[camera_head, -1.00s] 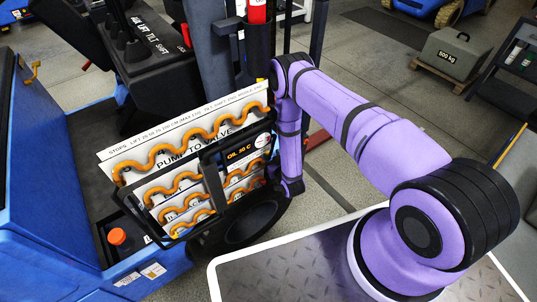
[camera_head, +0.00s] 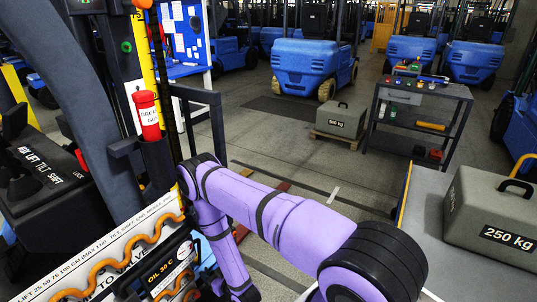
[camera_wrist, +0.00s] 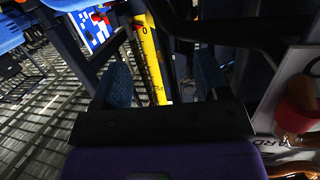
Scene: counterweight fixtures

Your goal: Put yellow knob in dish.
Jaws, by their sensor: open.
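I cannot make out a yellow knob or a dish in either view. My gripper (camera_wrist: 163,82) shows in the wrist view with its two dark fingers apart and nothing visible between them. Past the fingers stands a yellow scale strip (camera_wrist: 147,50) on the dark mast. In the head view my purple arm reaches down at the left of centre, and the gripper itself is not visible there.
The pipe board (camera_head: 118,250) stands left of my arm. A red grease tube (camera_head: 147,115) is above it. A 250 kg weight (camera_head: 495,220) sits on a grey surface at right. A cart (camera_head: 418,98) with small items and a weight on a pallet (camera_head: 341,120) stand behind. Floor lies between.

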